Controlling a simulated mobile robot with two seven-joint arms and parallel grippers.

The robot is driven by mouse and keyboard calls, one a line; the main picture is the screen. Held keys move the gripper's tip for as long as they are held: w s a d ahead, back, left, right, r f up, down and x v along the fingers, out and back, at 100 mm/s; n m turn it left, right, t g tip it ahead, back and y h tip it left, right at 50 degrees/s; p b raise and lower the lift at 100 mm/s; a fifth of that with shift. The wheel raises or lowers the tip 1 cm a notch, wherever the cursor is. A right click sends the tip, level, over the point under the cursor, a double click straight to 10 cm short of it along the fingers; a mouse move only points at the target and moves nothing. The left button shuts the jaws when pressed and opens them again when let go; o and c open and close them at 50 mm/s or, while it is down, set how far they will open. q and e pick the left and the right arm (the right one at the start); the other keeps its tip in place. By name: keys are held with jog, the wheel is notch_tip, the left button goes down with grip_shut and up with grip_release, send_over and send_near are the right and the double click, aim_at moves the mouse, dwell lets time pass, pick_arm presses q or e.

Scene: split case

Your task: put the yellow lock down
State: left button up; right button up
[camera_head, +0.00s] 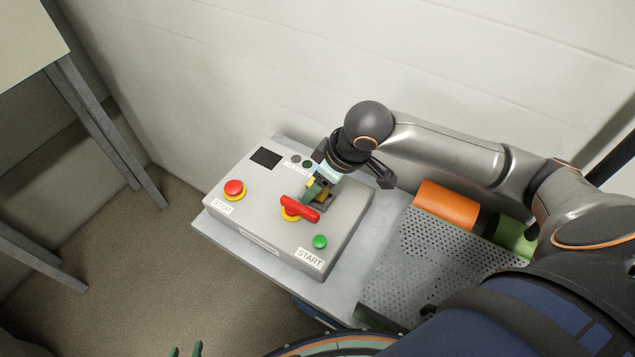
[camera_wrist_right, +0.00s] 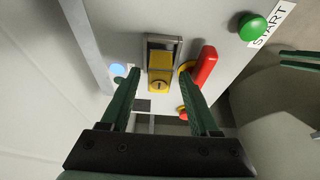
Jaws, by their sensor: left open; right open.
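The yellow lock (camera_wrist_right: 160,78) shows its keyhole face in the right wrist view. It sits against a grey metal piece on the control box (camera_wrist_right: 215,25), close to the red handle (camera_wrist_right: 205,65). My right gripper (camera_wrist_right: 160,75) is open, with one green finger on each side of the lock and visible gaps between. In the head view my right gripper (camera_head: 316,190) is over the box, beside the red handle (camera_head: 300,209), and mostly hides the lock. My left gripper (camera_head: 185,350) is open and empty at the bottom edge, away from the box.
The control box (camera_head: 245,215) has a red stop button (camera_head: 234,188) and a green start button (camera_head: 320,242). It stands on a grey table by the wall. A perforated metal cover (camera_head: 420,262) and an orange cylinder (camera_head: 446,205) are to its right.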

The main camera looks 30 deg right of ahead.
jog(key=p+v, duration=0.1)
jog(key=v, duration=1.1)
jog(key=shift+p, duration=0.35)
jog(key=shift+f, duration=0.1)
dwell(0.6)
